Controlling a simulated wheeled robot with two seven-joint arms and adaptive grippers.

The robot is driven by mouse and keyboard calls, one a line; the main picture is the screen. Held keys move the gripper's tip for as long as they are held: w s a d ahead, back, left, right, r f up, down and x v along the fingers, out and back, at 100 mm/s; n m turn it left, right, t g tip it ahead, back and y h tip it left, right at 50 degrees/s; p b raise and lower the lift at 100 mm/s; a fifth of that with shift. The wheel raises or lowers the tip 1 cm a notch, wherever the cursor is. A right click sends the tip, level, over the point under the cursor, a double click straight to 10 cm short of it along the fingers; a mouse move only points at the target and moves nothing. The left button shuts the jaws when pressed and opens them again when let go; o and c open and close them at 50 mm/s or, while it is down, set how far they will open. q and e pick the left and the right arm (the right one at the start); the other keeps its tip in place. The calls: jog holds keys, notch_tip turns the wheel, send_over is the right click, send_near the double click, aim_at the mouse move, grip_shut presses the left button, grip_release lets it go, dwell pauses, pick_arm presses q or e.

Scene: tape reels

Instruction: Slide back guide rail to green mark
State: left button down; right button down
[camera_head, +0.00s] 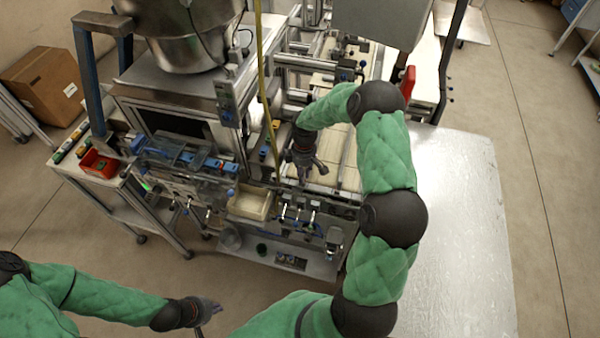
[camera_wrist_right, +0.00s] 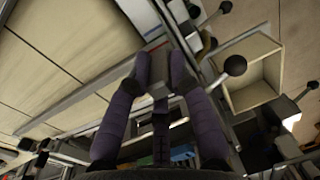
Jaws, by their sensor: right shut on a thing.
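My right gripper (camera_head: 306,172) reaches down into the machine beside the conveyor. In the right wrist view its two purple-grey fingers (camera_wrist_right: 158,82) are closed on a small grey metal piece. This piece appears to belong to the back guide rail (camera_wrist_right: 85,92), a long metal bar along the pale conveyor panels. In the head view the gripper and arm partly hide the rail, so its exact position is unclear. I cannot make out the green mark for certain in either view. My left gripper (camera_head: 208,309) hangs low over the floor, away from the machine; its finger opening is too small to judge.
A pale open-topped box (camera_head: 250,203) stands left of my right gripper; knobs and clamps sit around it. A yellow hose (camera_head: 263,75) hangs close by on the left. A steel bowl (camera_head: 190,40) stands above. A bare metal table (camera_head: 465,220) lies to the right.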

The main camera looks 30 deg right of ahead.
jog(key=c, duration=1.1)
grip_release()
jog(key=r, duration=0.8)
jog(key=d+r, duration=0.1)
jog(key=r, duration=0.3)
jog(key=shift+w, duration=0.4)
jog(key=shift+f, duration=0.1)
